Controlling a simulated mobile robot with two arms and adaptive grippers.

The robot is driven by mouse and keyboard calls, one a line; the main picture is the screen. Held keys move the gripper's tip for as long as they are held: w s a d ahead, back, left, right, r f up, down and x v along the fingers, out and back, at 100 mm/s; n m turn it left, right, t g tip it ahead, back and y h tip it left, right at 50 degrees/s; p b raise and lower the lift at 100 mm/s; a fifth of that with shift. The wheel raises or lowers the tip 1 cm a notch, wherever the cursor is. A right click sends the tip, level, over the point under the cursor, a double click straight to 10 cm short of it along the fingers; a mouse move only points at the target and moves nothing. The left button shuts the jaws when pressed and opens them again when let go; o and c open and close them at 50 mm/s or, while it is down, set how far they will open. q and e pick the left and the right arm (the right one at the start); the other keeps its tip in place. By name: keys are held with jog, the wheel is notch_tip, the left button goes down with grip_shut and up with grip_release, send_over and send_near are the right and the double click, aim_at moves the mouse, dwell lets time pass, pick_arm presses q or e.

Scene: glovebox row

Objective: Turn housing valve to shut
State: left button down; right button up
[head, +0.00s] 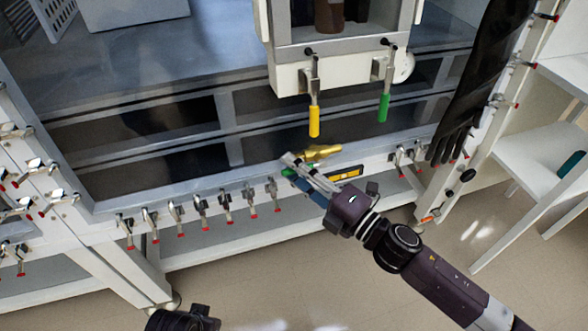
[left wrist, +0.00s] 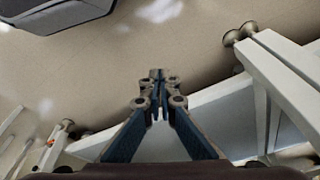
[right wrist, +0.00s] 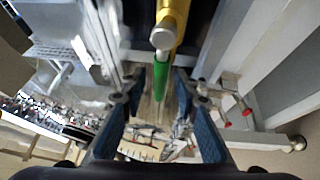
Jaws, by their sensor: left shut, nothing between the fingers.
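The housing valve shows in the head view as a yellow body (head: 320,152) at the front rail of the glovebox, with a green handle end (head: 288,172) beside my right gripper. My right gripper (head: 287,163) reaches in from the lower right. In the right wrist view the yellow part (right wrist: 172,20) is at the top, and the green handle (right wrist: 160,78) lies between the two spread fingers, with visible gaps at both sides. The far end of the handle is hard to make out. My left gripper (left wrist: 157,76) is shut and empty, over the floor.
A yellow-handled lever (head: 314,120) and a green-handled lever (head: 384,106) hang from the white box above. A row of small red-tipped taps (head: 202,206) lines the front rail. A black glove (head: 470,95) hangs at the right. A white shelf (head: 540,160) stands beyond it.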

grip_shut()
